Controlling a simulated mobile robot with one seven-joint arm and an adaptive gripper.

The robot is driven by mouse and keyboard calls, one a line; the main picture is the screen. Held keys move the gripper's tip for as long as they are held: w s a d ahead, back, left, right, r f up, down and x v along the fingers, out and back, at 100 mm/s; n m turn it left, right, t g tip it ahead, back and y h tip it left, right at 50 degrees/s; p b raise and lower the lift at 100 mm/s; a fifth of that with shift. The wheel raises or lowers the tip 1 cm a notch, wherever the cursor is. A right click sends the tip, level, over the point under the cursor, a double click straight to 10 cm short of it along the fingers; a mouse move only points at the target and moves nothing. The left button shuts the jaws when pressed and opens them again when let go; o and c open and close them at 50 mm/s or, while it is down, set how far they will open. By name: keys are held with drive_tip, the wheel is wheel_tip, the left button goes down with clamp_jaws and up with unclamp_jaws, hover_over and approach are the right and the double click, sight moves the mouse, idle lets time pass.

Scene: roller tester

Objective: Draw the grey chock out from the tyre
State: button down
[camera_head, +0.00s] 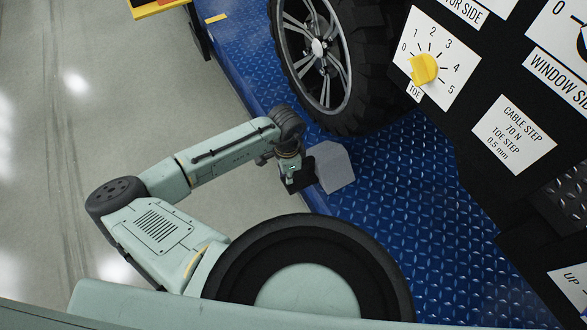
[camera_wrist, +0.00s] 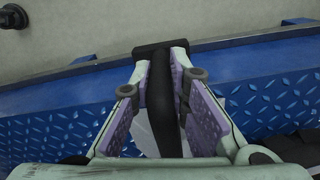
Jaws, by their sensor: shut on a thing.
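The grey chock (camera_head: 334,167) lies on the blue chequered deck just below the tyre (camera_head: 362,98) in the head view. A thin strip of blue seems to part them, but I cannot tell for certain whether they touch. My gripper (camera_head: 291,178) is at the chock's left side, by the deck edge. In the wrist view my gripper (camera_wrist: 165,90) has its two purple-padded fingers closed on the black handle (camera_wrist: 164,100), which has a wider crosspiece at its far end. Only a pale part of the chock (camera_wrist: 143,132) shows below the fingers; the rest is hidden.
The wheel's spoked rim (camera_head: 316,48) stands above the chock. A black control panel (camera_head: 462,135) with a yellow TOE dial (camera_head: 424,69) lies to the right. The grey floor (camera_head: 100,80) left of the blue deck (camera_head: 400,205) is open.

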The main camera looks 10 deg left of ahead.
drive_tip(key=shift+s+a+r+p, duration=0.1)
drive_tip(key=shift+s+a, duration=0.4)
drive_tip(key=shift+a, duration=0.2)
drive_tip(key=shift+s+a+p, duration=0.15)
drive_tip(key=shift+s+a, duration=0.3)
drive_tip(key=shift+a, duration=0.2)
drive_tip(key=shift+s+a+r+p, duration=0.1)
drive_tip(key=shift+s+a, duration=0.4)
drive_tip(key=shift+a, duration=0.2)
wheel_tip(320, 180, up, 7)
drive_tip(key=s+a+p, duration=0.1)
drive_tip(key=a+p, duration=0.1)
drive_tip(key=p, duration=0.4)
drive_tip(key=shift+s+a, duration=0.2)
drive_tip(key=shift+s, duration=0.15)
